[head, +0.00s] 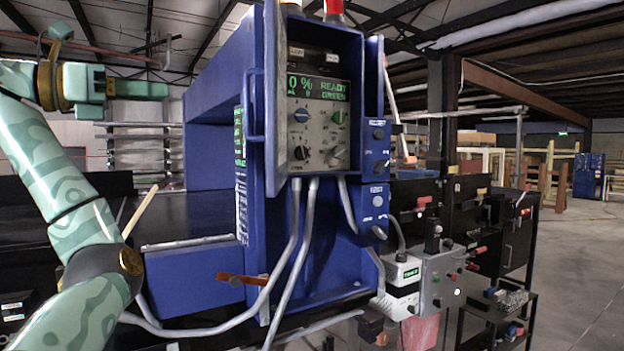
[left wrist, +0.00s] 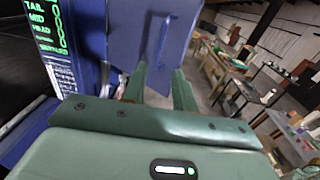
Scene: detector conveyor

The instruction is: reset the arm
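My left arm (head: 45,165), pale green with a darker pattern, rises along the left side of the head view. Its left gripper (head: 135,89) is raised at the upper left, pointing right towards the blue detector housing (head: 212,65). In the left wrist view the two green fingers (left wrist: 159,85) stand apart with nothing held between them. A blue panel (left wrist: 165,40) shows beyond the fingertips. The detector's control panel (head: 318,125) has a lit green display reading READY, with several knobs below. My right gripper is not in view.
A dark conveyor belt (head: 175,212) runs into the blue housing. Grey cables (head: 293,250) hang from the control panel. A grey button box (head: 443,282) and black cabinets (head: 468,205) stand to the right. Open floor (head: 580,255) lies at the far right.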

